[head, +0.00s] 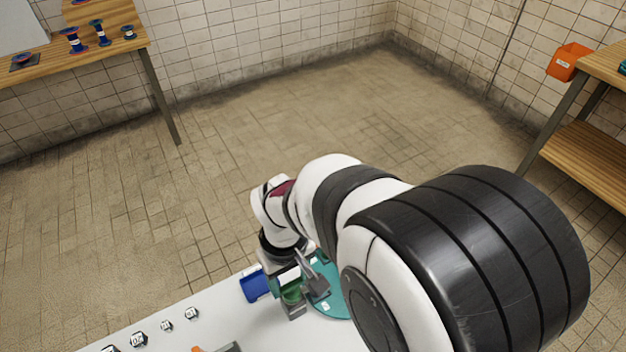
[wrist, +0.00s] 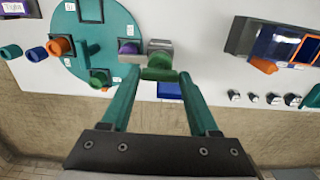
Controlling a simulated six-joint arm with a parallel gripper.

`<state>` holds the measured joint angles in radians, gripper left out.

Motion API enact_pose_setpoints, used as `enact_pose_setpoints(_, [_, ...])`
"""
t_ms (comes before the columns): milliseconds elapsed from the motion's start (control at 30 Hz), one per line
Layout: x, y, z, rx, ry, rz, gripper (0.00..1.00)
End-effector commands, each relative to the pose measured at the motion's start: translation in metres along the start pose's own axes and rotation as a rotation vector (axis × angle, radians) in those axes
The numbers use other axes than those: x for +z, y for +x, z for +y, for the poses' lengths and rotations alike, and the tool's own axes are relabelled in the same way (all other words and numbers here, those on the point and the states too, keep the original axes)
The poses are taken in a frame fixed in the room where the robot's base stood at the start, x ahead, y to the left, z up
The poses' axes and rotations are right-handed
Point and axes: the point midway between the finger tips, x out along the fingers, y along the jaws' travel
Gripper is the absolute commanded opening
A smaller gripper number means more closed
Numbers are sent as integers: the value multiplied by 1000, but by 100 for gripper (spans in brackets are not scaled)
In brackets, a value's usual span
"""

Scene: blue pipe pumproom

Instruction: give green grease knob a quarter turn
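A green knob (wrist: 160,68) sits on a grey block (wrist: 160,46) at the upper middle of the wrist view. In the head view a green part (head: 292,294) shows low in the middle, partly hidden by my gripper. My gripper (wrist: 159,75) has two teal fingers spread apart, with the green knob in the space between their tips. The fingers look clear of its sides, though contact is hard to judge. A second green knob (wrist: 99,78) is on the teal round plate to the left. I cannot read a grease label on either.
The teal round plate (wrist: 78,14) carries purple and orange parts close to my left finger. A dark case (wrist: 275,42) and several small labelled pieces (wrist: 255,97) lie on the right. Workbenches stand away at the walls.

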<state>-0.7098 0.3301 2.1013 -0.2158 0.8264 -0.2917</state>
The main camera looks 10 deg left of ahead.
Motion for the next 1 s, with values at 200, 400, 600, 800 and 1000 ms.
enact_pose_setpoints(200, [0, 0, 0, 0, 0, 0, 20])
enact_pose_setpoints(400, [0, 0, 0, 0, 3, 0, 4])
enact_pose_setpoints(600, [0, 0, 0, 0, 51, 0, 4])
enact_pose_setpoints(800, [0, 0, 0, 0, 178, 0, 4])
enact_pose_setpoints(1000, [0, -1, 0, 0, 362, 0, 4])
